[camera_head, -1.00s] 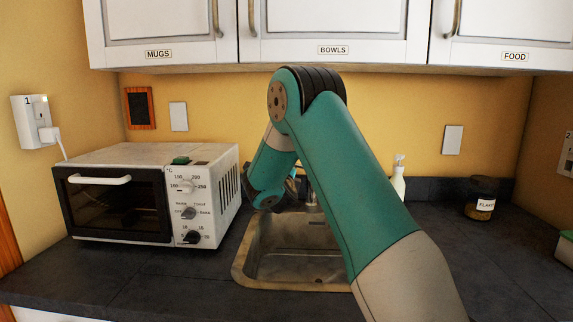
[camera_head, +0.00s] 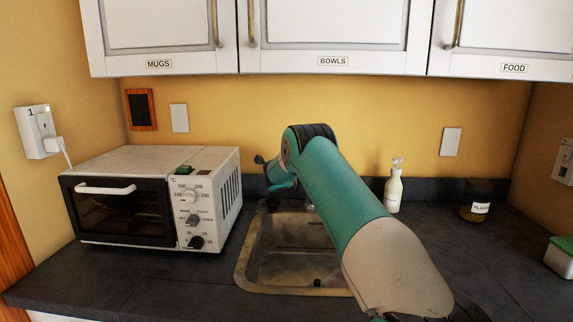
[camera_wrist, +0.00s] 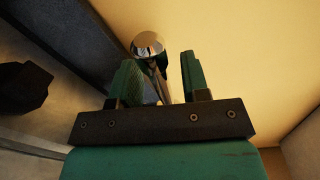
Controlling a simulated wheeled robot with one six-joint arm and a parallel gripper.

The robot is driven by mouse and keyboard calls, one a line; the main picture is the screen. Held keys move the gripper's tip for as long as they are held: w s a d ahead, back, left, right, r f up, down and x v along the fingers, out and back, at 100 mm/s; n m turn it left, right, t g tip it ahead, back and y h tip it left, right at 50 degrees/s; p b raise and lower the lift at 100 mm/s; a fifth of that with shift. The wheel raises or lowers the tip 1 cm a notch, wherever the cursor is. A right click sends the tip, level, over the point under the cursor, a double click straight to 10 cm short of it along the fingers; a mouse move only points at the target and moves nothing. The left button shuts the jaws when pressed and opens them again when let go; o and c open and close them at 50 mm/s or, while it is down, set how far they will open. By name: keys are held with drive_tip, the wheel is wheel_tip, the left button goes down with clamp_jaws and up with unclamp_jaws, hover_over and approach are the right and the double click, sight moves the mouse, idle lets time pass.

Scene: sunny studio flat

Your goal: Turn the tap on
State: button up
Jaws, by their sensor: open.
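A shiny metal tap part (camera_wrist: 148,44) with a rounded end and a thin stem shows in the wrist view. The stem runs down between the two green fingers of my gripper (camera_wrist: 158,60). The fingers are apart, one on each side of it; I cannot tell whether either touches it. In the head view my arm hides nearly all of the tap behind the sink (camera_head: 246,262).
A white toaster oven (camera_head: 150,160) stands left of the sink. A soap bottle (camera_head: 394,188) and a jar (camera_head: 475,205) stand to the right. Wall cabinets (camera_head: 330,35) hang above. A dark blocky shape (camera_wrist: 25,86) is at the wrist view's left.

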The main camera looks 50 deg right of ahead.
drive_tip(key=shift+d, duration=0.1)
clamp_jaws()
drive_tip(key=shift+m+b, duration=0.3)
drive_tip(key=shift+b, duration=0.75)
drive_tip(key=shift+d+b, duration=0.1)
drive_tip(key=shift+b, duration=0.75)
drive_tip(key=b, duration=0.1)
drive_tip(key=r+m+b, duration=0.1)
drive_tip(key=b, duration=0.1)
drive_tip(key=shift+s+d+m, duration=0.1)
drive_tip(key=shift+s+m, duration=0.1)
drive_tip(key=shift+m, duration=0.1)
drive_tip(key=b, duration=0.1)
drive_tip(key=r+m+b, duration=0.1)
drive_tip(key=shift+s+d+b, duration=0.15)
drive_tip(key=shift+b, duration=0.2)
drive_tip(key=shift+s+r+m+b, duration=0.1)
drive_tip(key=shift+r+m+b, duration=0.2)
drive_tip(key=shift+r+b, duration=0.15)
drive_tip(key=shift+d, duration=0.1)
